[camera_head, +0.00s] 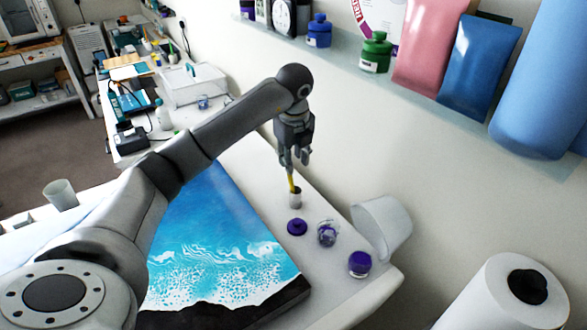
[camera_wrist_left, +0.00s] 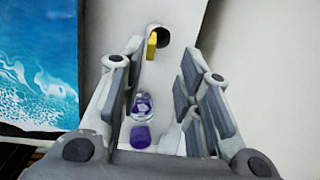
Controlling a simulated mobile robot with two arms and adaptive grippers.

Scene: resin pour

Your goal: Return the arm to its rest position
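My left arm reaches across the table from the left in the head view. Its gripper (camera_head: 294,160) points down above a small pale cup (camera_head: 295,199). A yellow stick (camera_head: 292,184) stands tilted in the cup, just below the fingertips. In the left wrist view, the gripper (camera_wrist_left: 160,75) has its fingers well apart with nothing held between them. The yellow stick (camera_wrist_left: 152,46) shows there beyond the fingers, leaning at the dark mouth of the cup (camera_wrist_left: 162,34). My right gripper is not in view.
Near the cup are a purple lid (camera_head: 297,227), a clear jar (camera_head: 327,233), a purple-lidded jar (camera_head: 360,264) and a tilted white container (camera_head: 382,227). A blue wave painting (camera_head: 215,245) lies under the arm. A shelf (camera_head: 340,62) with bottles runs along the wall.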

